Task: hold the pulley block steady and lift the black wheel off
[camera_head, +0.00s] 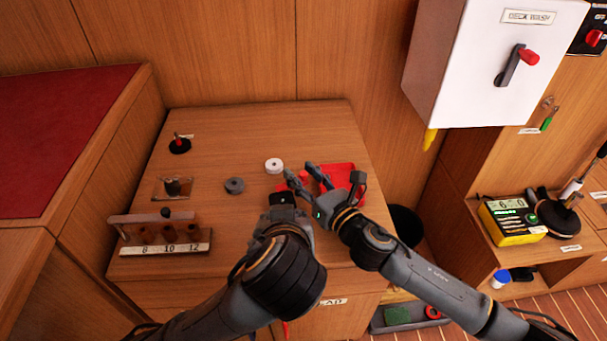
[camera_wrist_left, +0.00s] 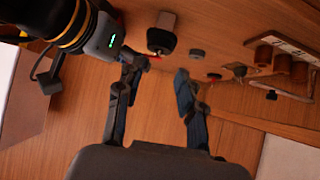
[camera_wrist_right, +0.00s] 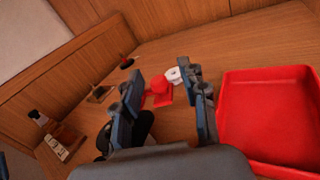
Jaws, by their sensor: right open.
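A black wheel-like disc (camera_head: 180,147) with a red stub stands at the back left of the wooden top. It also shows in the right wrist view (camera_wrist_right: 127,63). A red block with a rounded knob (camera_wrist_right: 160,88) lies between my right fingers in the right wrist view; I cannot tell if it is the pulley block. My right gripper (camera_head: 303,172) is open and empty above it. My left gripper (camera_wrist_left: 158,68) is open and empty; in the head view its fingers are mostly hidden.
A white wheel (camera_head: 274,165) and a grey wheel (camera_head: 234,186) lie mid-top. A small plate with a dark cylinder (camera_head: 173,187) and a numbered wooden rack (camera_head: 160,247) stand left. A red tray (camera_wrist_right: 270,115) is at the right. A white wall box (camera_head: 485,75) overhangs the right.

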